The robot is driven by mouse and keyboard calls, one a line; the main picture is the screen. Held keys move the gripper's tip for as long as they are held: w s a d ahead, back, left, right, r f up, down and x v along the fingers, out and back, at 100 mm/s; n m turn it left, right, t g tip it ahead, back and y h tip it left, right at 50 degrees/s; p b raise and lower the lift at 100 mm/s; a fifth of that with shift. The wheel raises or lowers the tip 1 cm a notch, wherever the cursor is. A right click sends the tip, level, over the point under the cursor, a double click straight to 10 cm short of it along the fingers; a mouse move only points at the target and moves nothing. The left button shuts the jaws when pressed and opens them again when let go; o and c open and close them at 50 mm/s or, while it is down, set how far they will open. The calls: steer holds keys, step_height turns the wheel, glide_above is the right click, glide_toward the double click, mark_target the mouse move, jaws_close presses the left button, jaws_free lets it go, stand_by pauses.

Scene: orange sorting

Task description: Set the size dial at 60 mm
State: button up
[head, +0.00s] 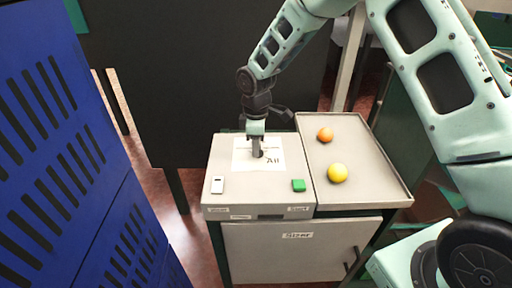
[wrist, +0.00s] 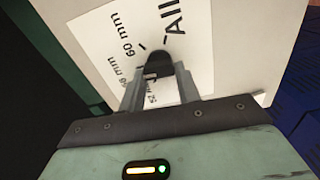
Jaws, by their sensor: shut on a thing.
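The size dial has a dark knob (head: 258,153) on a white label card (head: 242,160) on top of the sizer box. In the wrist view the knob (wrist: 156,60) sits between the two fingers of my gripper (wrist: 160,78). My gripper (head: 257,142) comes down from above and is shut on the knob. The card (wrist: 90,30) shows "All" at the upper right and "60 mm" at the upper left of the knob. Other mm marks lie lower left, partly hidden by a finger. I cannot clearly tell which mark the knob points to.
A grey tray (head: 350,195) on the right holds an orange fruit (head: 325,134) and a yellow fruit (head: 337,173). A blue slatted crate stack (head: 60,130) stands close on the left.

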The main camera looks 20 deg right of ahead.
steer(key=m+b, duration=0.1)
steer(key=m, duration=0.4)
steer(key=shift+w+d+m+b, duration=0.1)
steer(key=shift+w+m+b, duration=0.05)
steer(key=shift+m+b, duration=0.15)
steer(key=m+b, duration=0.1)
steer(key=m, duration=0.4)
steer(key=shift+d, duration=0.15)
steer(key=shift+m, duration=0.3)
steer(key=o, duration=1)
step_height(320, 180, up, 18)
steer(key=b, duration=0.2)
steer(key=shift+f+b, duration=0.25)
steer(key=shift+b, duration=0.15)
